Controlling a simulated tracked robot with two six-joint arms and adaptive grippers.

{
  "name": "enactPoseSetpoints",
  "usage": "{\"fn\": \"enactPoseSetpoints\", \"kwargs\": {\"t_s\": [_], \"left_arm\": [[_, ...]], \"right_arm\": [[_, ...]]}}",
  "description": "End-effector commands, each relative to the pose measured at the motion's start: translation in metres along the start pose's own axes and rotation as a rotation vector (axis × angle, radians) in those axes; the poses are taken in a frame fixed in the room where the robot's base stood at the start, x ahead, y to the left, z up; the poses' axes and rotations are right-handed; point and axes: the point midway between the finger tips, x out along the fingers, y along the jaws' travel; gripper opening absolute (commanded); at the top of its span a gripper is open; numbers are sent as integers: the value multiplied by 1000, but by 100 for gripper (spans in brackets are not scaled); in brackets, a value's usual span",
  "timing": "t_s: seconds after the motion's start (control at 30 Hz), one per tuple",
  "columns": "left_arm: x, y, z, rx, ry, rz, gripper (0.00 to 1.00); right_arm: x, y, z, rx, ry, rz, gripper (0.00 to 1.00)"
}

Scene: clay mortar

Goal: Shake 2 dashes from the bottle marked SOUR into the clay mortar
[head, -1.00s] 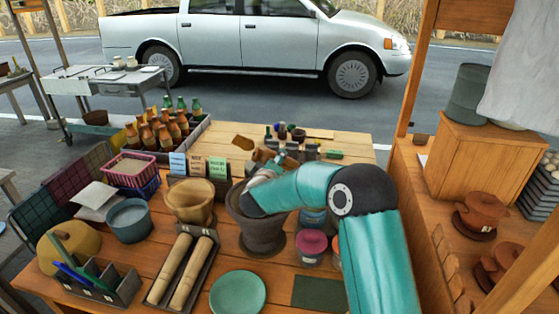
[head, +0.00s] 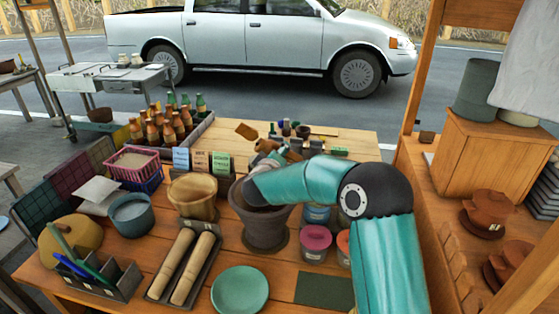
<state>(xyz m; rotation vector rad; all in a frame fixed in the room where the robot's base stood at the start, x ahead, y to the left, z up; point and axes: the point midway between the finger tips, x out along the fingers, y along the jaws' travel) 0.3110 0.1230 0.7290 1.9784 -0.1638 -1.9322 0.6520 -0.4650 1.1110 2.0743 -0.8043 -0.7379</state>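The clay mortar (head: 266,233), a dark grey-brown pot, stands on the wooden table in the middle of the head view. My teal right arm passes over its rim and hides part of its mouth. My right gripper (head: 265,158) is small and partly hidden by the arm, just behind and above the mortar. A brown, tilted piece (head: 246,131) shows beyond it, apparently raised; I cannot tell whether it is a held bottle. Several brown bottles (head: 168,128) stand in a crate at the back left. I cannot read SOUR on any bottle. My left gripper is not in view.
A tan wooden bowl (head: 196,198) stands close left of the mortar, with small label cards (head: 201,161) behind. Two pestles (head: 182,265) lie in a tray in front. A green plate (head: 240,290) and a pink-lidded jar (head: 315,240) are near. Small jars crowd the back.

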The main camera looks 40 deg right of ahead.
Motion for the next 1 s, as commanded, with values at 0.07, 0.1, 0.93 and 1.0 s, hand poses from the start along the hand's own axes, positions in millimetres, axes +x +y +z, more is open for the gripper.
{"fn": "enactPoseSetpoints", "kwargs": {"t_s": [0.07,0.1,0.93,1.0], "left_arm": [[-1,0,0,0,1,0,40],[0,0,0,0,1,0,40],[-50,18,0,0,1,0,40],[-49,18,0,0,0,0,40]], "right_arm": [[-3,8,-9,46,5,-10,20],[-5,11,-13,74,7,-21,20],[-39,68,-93,821,7,-340,20],[-40,69,-96,853,8,-352,20]]}}
